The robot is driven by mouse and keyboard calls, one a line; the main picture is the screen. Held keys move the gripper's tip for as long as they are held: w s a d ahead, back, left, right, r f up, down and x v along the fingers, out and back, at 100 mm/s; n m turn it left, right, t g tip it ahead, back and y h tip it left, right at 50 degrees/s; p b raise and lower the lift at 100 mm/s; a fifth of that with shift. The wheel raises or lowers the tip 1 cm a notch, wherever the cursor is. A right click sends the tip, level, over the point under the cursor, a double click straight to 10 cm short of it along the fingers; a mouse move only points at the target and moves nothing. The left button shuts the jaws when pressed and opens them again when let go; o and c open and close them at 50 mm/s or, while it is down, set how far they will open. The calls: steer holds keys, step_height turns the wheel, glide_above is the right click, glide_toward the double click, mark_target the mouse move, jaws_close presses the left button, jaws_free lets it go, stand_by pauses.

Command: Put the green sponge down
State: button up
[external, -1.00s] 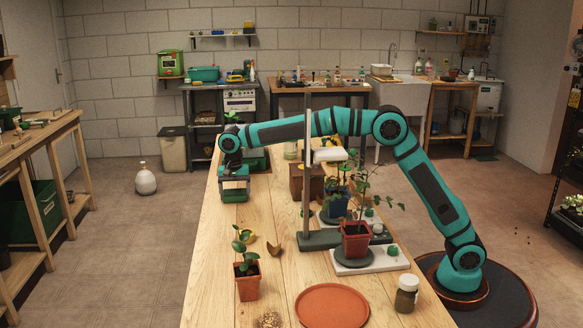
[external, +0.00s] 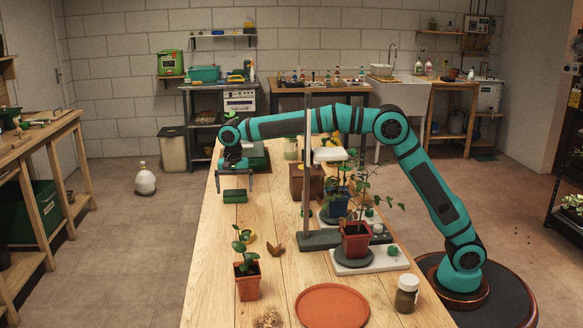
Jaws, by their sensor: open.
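The green sponge (external: 235,196) lies flat on the wooden table (external: 222,262), near its left edge toward the back. My gripper (external: 236,182) points down just above the sponge. Its two fingers are spread apart, one toward each side of the sponge, and it is open. A small gap shows between the gripper body and the sponge's top. Whether a fingertip still touches the sponge is too small to tell.
A green tray (external: 256,158) sits behind my gripper. A brown wooden box (external: 305,182), a stand with a tall post (external: 306,170) and potted plants are to the right. A small potted seedling (external: 247,275) stands nearer the front.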

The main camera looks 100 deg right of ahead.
mark_target(236, 192)
step_height(236, 192, up, 9)
steer(key=shift+r, duration=0.15)
stand_by(0.4)
steer(key=s+a+r+n+t, duration=0.3)
steer(key=s+a+r, duration=0.25)
steer(key=s, duration=0.25)
steer(key=s+a+r+n+t+h, duration=0.1)
steer(key=s+a+r+n+t, duration=0.25)
steer(key=s+r, duration=0.45)
steer(key=s+a+r+n+t, duration=0.25)
steer(key=s+a+r, duration=0.35)
steer(key=s, duration=0.3)
steer(key=s+a+f+n+t, duration=0.1)
steer(key=s+a+n+t, duration=0.1)
steer(key=s, duration=0.8)
steer(key=s+a+f+n+t, duration=0.1)
steer(key=s+a+n+t, duration=0.2)
steer(key=s, duration=0.7)
steer(key=s+a+f+n+t+y, duration=0.1)
steer(key=s+a+n+t, duration=0.1)
steer(key=s, duration=0.8)
steer(key=shift+s+a+n+t, duration=0.2)
steer(key=shift+n+t, duration=0.5)
steer(key=shift+n, duration=0.3)
